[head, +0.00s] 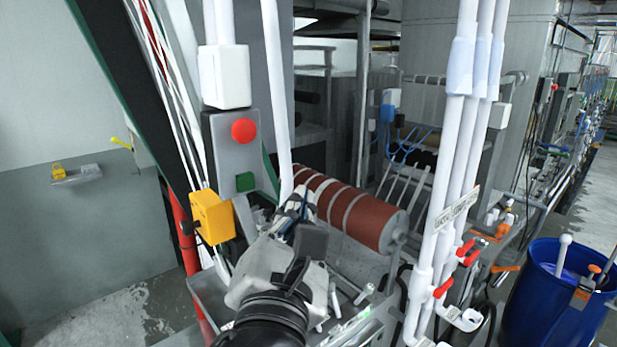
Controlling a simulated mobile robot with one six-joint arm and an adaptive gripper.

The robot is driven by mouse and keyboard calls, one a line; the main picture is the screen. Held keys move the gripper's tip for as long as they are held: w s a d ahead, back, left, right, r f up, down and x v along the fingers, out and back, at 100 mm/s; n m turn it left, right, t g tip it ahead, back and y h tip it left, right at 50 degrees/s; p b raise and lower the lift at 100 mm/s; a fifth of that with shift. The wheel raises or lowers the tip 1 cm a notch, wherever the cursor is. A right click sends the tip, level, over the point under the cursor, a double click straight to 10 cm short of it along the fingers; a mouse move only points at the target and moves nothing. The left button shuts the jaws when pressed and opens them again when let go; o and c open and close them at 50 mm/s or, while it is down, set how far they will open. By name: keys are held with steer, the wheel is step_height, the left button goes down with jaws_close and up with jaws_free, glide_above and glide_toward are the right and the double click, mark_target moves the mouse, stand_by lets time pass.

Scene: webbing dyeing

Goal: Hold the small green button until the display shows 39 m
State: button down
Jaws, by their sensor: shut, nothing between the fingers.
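The small green button (245,181) sits low on a grey control panel (230,150), below a round red button (243,130). My gripper (301,200) is shut and empty, to the right of the green button in the picture. Its fingertips appear apart from the button, in front of the brown roller; the exact depth gap cannot be told. I cannot make out a display or any metre reading in this view.
A yellow box (212,217) is mounted below the panel. A brown roller (345,208) lies behind my gripper. White pipes with red valve handles (443,287) stand to the right, and a blue drum (555,300) stands at far right. Open floor shows at left.

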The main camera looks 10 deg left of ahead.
mark_target(245, 182)
steer(key=shift+w+a+p, duration=0.2)
steer(key=shift+w+a, duration=1.25)
steer(key=shift+a, duration=0.25)
steer(key=shift+w+a+p, duration=0.15)
steer(key=shift+w+a, duration=1.3)
steer(key=shift+a, duration=0.2)
steer(key=shift+w+a+b, duration=0.3)
